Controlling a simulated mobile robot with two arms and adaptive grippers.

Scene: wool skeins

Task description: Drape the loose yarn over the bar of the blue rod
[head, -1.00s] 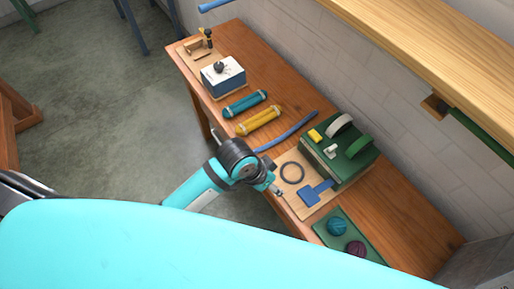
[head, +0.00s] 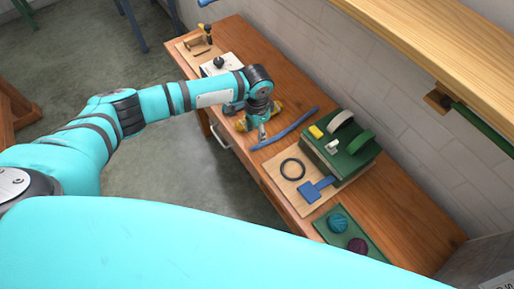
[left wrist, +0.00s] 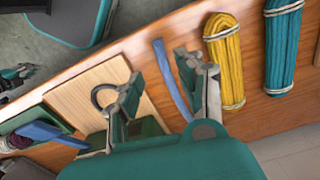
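The loose yarn is a blue strand (head: 291,130) lying on the wooden table, beside the yellow skein. My left gripper (head: 262,134) is over the table near the strand's left end. In the left wrist view my left gripper (left wrist: 163,78) is open and empty, and the strand (left wrist: 171,82) shows between its fingers, apparently below them. A short piece of the blue rod (head: 205,2) shows at the top edge of the head view; the rest is cut off. A small dark and teal part at the left edge of the wrist view may be my right gripper (left wrist: 14,76).
Yellow (left wrist: 224,60) and teal (left wrist: 283,45) skeins lie beside the strand. A green case (head: 338,160), a black ring (head: 292,169) and a blue tool (head: 314,190) are farther right. A green rod (head: 485,129) hangs under the wooden shelf (head: 420,55).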

